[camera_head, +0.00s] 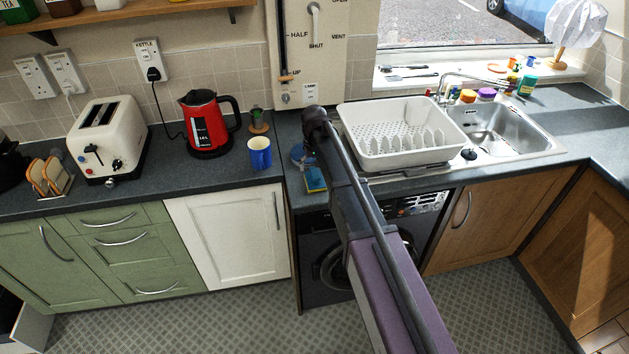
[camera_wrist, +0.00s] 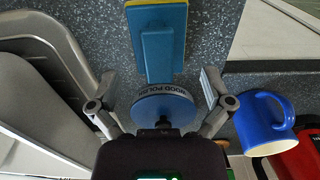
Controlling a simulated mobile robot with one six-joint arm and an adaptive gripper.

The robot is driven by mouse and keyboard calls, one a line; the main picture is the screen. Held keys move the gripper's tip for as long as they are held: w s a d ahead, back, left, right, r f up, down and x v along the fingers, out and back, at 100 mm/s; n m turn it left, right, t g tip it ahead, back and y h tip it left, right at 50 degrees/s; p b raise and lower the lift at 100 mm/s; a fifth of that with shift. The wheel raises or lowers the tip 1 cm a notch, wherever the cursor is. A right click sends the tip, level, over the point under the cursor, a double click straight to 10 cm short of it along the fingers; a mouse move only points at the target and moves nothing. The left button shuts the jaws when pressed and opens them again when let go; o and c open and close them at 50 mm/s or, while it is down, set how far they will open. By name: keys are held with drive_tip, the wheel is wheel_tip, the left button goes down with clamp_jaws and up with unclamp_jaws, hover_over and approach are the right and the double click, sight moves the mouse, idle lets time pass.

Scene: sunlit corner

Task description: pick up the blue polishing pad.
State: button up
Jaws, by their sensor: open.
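The blue polishing pad, a rectangular block with a raised blue top and a yellow edge, lies on the dark worktop in the wrist view (camera_wrist: 160,42) and near the worktop's front edge in the head view (camera_head: 315,181). A round blue tin marked WOOD POLISH (camera_wrist: 165,106) lies close to the pad's end; it also shows in the head view (camera_head: 298,154). My gripper (camera_wrist: 158,84) is open and empty, its fingers on either side of the tin in the wrist picture, with the pad beyond. In the head view my arm hides the fingers.
A white dish rack (camera_head: 385,160) stands right of my arm beside the sink (camera_head: 510,138). A blue mug (camera_head: 260,153) and red kettle (camera_head: 205,125) stand to the left. The mug also shows at right in the wrist view (camera_wrist: 262,122). Worktop between mug and toaster is partly clear.

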sight(315, 172)
drive_tip(key=shift+f, duration=0.1)
drive_tip(key=shift+f+b, duration=2.55)
drive_tip(key=shift+b, duration=0.05)
drive_tip(key=c, duration=0.9)
